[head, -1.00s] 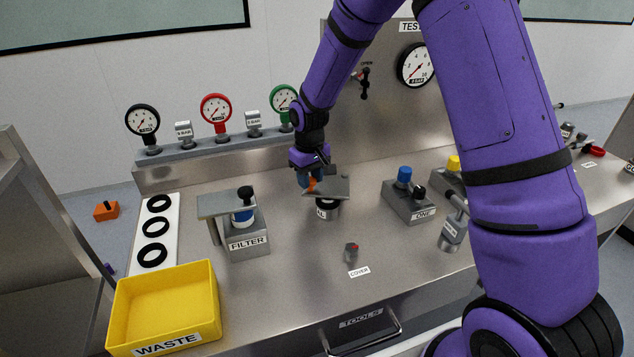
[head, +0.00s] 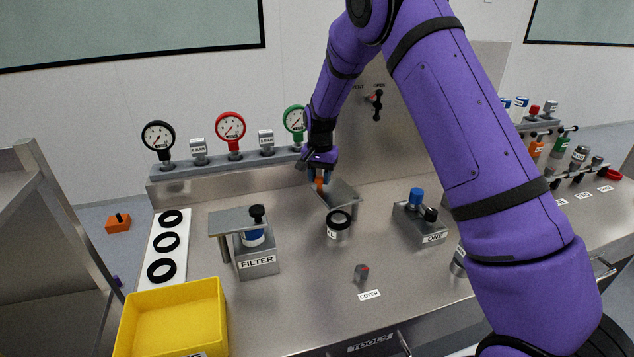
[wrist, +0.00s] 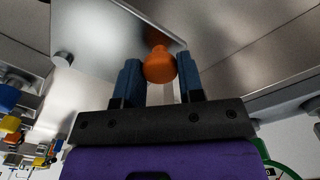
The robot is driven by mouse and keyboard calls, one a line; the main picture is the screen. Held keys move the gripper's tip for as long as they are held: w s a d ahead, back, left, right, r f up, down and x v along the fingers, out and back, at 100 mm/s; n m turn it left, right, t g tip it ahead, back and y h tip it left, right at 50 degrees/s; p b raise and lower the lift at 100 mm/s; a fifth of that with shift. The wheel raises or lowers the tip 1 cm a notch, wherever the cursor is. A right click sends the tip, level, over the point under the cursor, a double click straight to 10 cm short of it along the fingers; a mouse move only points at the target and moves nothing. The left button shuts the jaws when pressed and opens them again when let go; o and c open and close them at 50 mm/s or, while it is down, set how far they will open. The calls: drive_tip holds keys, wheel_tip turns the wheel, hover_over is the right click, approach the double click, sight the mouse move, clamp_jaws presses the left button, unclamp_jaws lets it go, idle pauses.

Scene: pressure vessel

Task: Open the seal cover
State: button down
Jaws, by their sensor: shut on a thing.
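The seal cover is a flat grey plate (head: 345,197) in the head view, swung back behind the seal housing (head: 339,228). The housing is a short metal cup with a black ring visible on its open top. My gripper (head: 320,182) is shut on the cover's orange knob (wrist: 160,66), at the plate's far left end. In the wrist view, the blue fingertips (wrist: 160,78) flank the knob and the plate's grey face (wrist: 105,38) lies beyond it. The cover's pivot is hard to make out in the head view.
The filter block (head: 257,258) stands left of the housing, and the block marked ONE (head: 420,222) stands to its right. A small grey part with red (head: 362,273) sits by the COVER label in front. A gauge rail (head: 225,160) runs behind. The yellow bin (head: 170,320) is front left.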

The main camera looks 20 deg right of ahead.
drive_tip(key=w+d+m, duration=0.2)
drive_tip(key=m, duration=0.1)
drive_tip(key=shift+d, duration=0.2)
drive_tip(key=shift+w+d+m, duration=0.25)
drive_tip(key=shift+d+m, duration=0.2)
drive_tip(key=shift+m, duration=0.1)
drive_tip(key=shift+w+d+m, duration=0.25)
drive_tip(key=shift+d+m, duration=0.2)
drive_tip(key=shift+m, duration=0.1)
drive_tip(key=c, duration=0.7)
unclamp_jaws()
drive_tip(key=shift+c, duration=0.2)
wheel_tip(320, 180, up, 11)
